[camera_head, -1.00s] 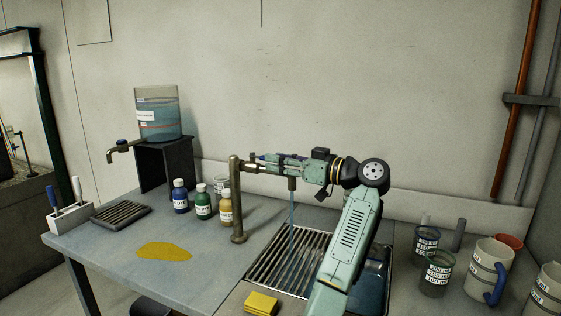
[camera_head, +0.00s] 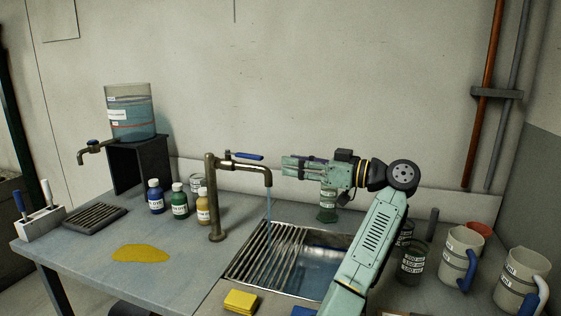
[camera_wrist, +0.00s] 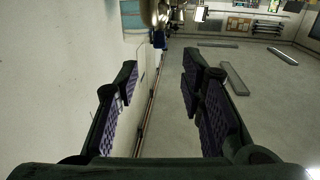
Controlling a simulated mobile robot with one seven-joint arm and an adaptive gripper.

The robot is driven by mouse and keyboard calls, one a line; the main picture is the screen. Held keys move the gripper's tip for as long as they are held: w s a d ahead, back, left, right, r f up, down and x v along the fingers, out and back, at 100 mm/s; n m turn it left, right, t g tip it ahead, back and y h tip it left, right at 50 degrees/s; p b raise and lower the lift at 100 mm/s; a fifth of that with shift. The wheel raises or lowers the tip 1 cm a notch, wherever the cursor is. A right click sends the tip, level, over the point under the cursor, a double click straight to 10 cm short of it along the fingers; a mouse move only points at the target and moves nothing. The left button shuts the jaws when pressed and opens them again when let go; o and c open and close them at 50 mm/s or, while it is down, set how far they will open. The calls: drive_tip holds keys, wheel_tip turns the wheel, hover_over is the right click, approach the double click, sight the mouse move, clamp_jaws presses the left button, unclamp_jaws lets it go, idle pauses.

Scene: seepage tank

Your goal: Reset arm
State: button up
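My gripper (camera_head: 287,166) is at the end of my green arm, raised above the back of the sink, to the right of the brass tap (camera_head: 215,205). In the wrist view its two dark, purple-padded fingers (camera_wrist: 158,75) stand wide apart with nothing between them. The gripper is clear of the tap's blue handle (camera_head: 240,155). Water (camera_head: 268,215) runs from the tap's spout into the sink (camera_head: 308,278).
Bottles (camera_head: 180,201), a yellow puddle (camera_head: 141,253) and a water tank (camera_head: 130,112) are on the left. A yellow sponge (camera_head: 240,301) lies in front. Dark beakers (camera_head: 413,262) and white jugs (camera_head: 460,258) stand right of my arm. A green container (camera_head: 327,212) is below my gripper.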

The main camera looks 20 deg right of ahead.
drive_tip(key=shift+s+d, duration=0.25)
idle(0.3)
